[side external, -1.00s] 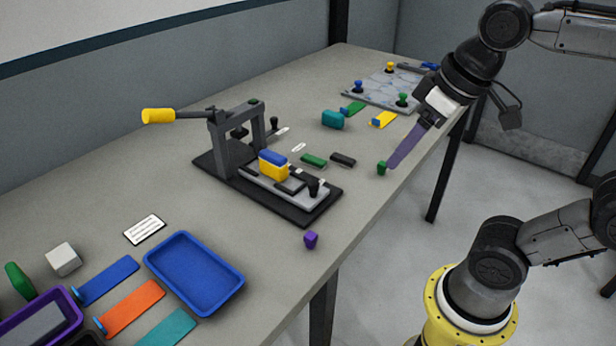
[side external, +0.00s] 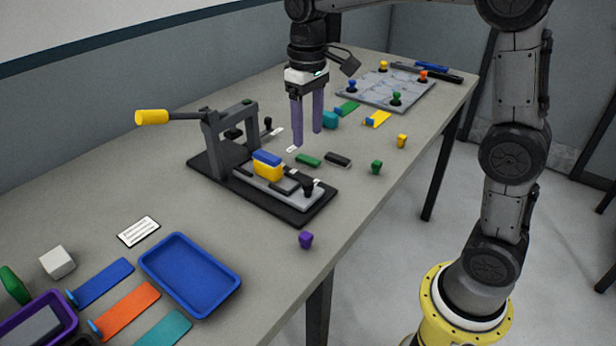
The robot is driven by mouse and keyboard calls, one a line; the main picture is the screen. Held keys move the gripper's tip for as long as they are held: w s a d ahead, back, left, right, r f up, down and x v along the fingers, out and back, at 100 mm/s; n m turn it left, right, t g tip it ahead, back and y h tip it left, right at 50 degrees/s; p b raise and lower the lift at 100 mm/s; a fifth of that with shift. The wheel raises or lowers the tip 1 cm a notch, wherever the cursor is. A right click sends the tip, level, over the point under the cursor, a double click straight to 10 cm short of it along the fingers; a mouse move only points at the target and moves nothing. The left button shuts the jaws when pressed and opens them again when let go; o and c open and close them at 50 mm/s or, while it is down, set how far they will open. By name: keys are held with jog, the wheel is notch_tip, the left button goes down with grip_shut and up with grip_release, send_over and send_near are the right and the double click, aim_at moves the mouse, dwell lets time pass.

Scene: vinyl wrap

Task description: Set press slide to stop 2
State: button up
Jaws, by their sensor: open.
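The press (side external: 228,143) stands mid-table on a black base (side external: 200,162), with a grey frame and a yellow-ended lever (side external: 152,117) pointing left. Its grey slide (side external: 262,186) runs out toward the front right and carries a yellow block with a blue top (side external: 267,165). A black knob (side external: 308,186) stands at the slide's front end, and another black knob (side external: 268,123) is behind the frame. I cannot read any stop marks. My gripper (side external: 307,138) points down with two purple fingers apart and empty, behind and right of the press, touching nothing that I can make out.
Green (side external: 308,160) and black (side external: 338,159) pieces lie right of the press. A purple peg (side external: 306,240), green peg (side external: 377,167) and yellow peg (side external: 402,141) stand near the right edge. A blue tray (side external: 190,274) is in front; a pegged board (side external: 385,90) is at the back.

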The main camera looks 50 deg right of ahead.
aim_at(308, 183)
notch_tip(308, 183, down, 13)
jog(key=shift+r, duration=0.2)
dwell(0.3)
grip_shut()
dwell(1.3)
